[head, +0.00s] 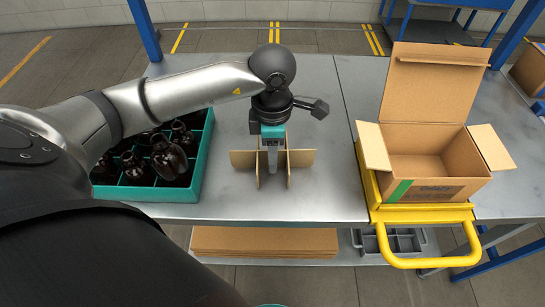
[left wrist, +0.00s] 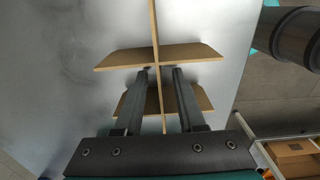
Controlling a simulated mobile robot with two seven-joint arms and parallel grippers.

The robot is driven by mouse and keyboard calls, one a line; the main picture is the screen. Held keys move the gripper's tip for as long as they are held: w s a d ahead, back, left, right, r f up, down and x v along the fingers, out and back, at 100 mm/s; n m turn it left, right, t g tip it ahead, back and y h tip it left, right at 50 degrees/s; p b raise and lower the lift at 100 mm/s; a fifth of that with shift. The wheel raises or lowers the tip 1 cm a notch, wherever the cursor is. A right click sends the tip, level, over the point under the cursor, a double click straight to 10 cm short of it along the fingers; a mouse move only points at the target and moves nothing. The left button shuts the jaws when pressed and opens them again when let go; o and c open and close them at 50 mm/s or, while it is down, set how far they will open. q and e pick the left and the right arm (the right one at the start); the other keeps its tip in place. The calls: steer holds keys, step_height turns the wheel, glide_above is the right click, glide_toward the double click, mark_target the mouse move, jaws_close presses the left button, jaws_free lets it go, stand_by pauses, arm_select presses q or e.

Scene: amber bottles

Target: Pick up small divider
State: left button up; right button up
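The small divider (head: 302,158) is made of crossed brown cardboard panels. It stands upright on the metal table in the middle of the head view. My left gripper (head: 273,165) points down over its centre and hides part of it. In the left wrist view, the divider (left wrist: 195,53) has one long panel running between the two fingers of the left gripper (left wrist: 160,73). The fingers are apart, with a gap showing on either side of that panel, so the gripper is open. My right gripper is not in view.
A teal crate (head: 199,168) with several amber bottles (head: 168,158) stands left of the divider. An open cardboard box (head: 430,165) sits on a yellow-framed stand (head: 425,214) at the right. Flat cardboard (head: 265,241) and a grey tray (head: 405,242) lie on the lower shelf. Bare tabletop surrounds the divider.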

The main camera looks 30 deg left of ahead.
arm_select(q)
jaws_close()
stand_by(1.4)
